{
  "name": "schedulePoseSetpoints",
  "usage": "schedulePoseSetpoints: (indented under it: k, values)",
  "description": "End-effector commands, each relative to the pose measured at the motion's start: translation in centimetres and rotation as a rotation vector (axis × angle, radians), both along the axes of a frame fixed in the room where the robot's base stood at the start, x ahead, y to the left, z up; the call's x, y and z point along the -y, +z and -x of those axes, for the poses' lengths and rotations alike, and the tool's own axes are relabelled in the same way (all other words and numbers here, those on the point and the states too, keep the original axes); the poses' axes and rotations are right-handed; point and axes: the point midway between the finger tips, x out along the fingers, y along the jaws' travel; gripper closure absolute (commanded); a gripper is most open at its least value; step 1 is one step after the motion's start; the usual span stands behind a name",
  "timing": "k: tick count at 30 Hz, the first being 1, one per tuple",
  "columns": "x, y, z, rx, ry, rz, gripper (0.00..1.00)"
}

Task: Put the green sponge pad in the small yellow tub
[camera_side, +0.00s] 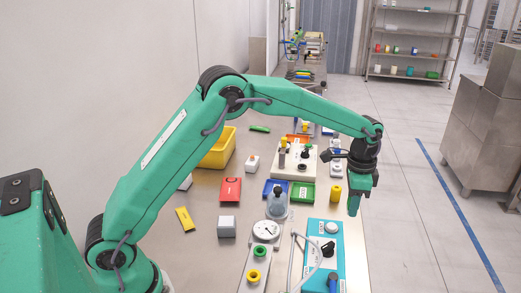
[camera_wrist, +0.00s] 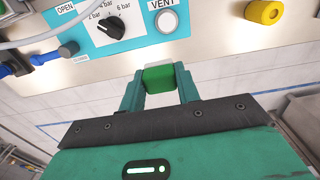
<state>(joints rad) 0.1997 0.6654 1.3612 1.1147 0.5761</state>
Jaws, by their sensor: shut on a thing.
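My gripper (camera_side: 354,208) hangs at the right edge of the bench, fingers pointing down. In the wrist view my gripper (camera_wrist: 159,82) is shut on the green sponge pad (camera_wrist: 159,79), a small green block with a pale top layer. In the side view I cannot make the pad out against my green fingers. The yellow tub (camera_side: 219,152) stands upright on the bench at the left, partly behind my arm. It is well left of my gripper and its inside is mostly hidden.
A teal control panel (camera_side: 313,243) with knob and vent button lies near my gripper. A yellow cylindrical piece (camera_side: 336,193) stands close by; the wrist view shows a yellow round piece (camera_wrist: 263,12).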

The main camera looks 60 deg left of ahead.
Motion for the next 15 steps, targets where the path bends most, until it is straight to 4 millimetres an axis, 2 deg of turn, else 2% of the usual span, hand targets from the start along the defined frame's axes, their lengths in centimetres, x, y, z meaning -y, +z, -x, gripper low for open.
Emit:
schedulePoseSetpoints:
  k: [5,8,11,15]
  values:
    - [-2.2,0.0,-0.7,0.000,0.060,0.000,0.89]
    - [-4.4,0.0,-1.4,0.000,0.118,0.000,0.89]
    - [-7.4,0.0,-2.0,-0.001,0.195,-0.001,0.89]
    - [-12.2,0.0,-2.8,0.000,0.320,0.000,0.89]
